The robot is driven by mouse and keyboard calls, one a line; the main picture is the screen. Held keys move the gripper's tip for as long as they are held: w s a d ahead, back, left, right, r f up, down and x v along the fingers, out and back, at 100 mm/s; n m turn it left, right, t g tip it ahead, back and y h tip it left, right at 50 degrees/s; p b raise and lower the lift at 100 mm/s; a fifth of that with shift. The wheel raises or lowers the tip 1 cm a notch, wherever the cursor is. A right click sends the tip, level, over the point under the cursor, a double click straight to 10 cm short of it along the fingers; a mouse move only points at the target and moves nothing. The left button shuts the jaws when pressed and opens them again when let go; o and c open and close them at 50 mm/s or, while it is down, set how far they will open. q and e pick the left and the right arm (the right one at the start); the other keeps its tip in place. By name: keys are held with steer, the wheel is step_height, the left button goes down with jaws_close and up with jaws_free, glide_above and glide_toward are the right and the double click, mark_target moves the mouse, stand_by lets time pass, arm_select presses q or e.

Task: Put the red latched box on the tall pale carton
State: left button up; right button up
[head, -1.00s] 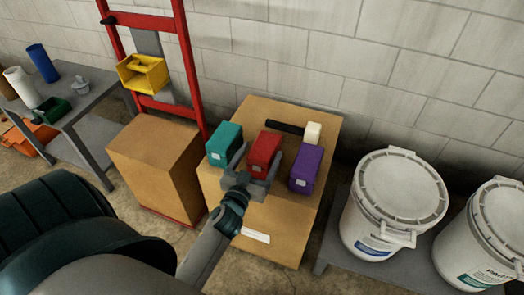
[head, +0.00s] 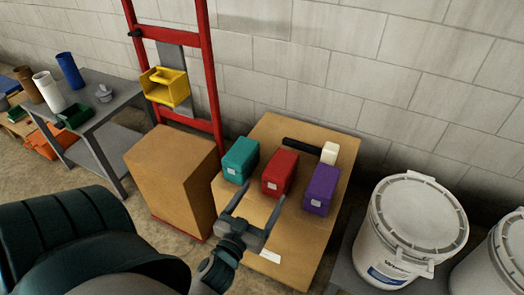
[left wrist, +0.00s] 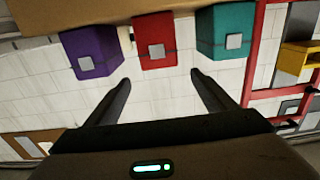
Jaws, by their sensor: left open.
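The red latched box (head: 280,172) stands on a wide cardboard carton (head: 318,232), between a teal box (head: 240,159) and a purple box (head: 321,189). A tall tan carton (head: 175,172) stands to the left by the red hand truck; its top is bare. My left gripper (head: 264,192) is open and empty, in front of the red box and apart from it. In the left wrist view, the red box (left wrist: 155,42) appears upside down beyond the open fingers (left wrist: 160,78). My right gripper is out of view.
A cream block (head: 330,153) and a black bar (head: 302,144) lie behind the boxes. The red hand truck (head: 208,70) carries a yellow bin (head: 166,88). White buckets (head: 415,225) stand at right. A grey table (head: 112,115) stands at left.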

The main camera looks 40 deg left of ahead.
arm_select(q)
steer(key=f+g, duration=0.1)
steer(key=f, duration=0.2)
steer(key=f+g, duration=0.1)
steer(key=f, duration=0.2)
steer(key=s+f+g, duration=0.1)
steer(key=f, duration=0.2)
steer(key=shift+d+g, duration=0.3)
steer(key=s+d+f+m+g+h, duration=0.2)
steer(key=s+d+f+g, duration=0.3)
steer(key=s+f, duration=0.3)
steer(key=s+d+f+m+g+h, duration=0.2)
steer(key=s+d+f+g, duration=0.3)
steer(key=s+f, duration=0.3)
step_height(320, 180, down, 4)
steer(key=shift+s+d+r+m+g+h, duration=0.25)
steer(key=shift+m+g+h, duration=0.15)
steer(key=shift+g, duration=0.1)
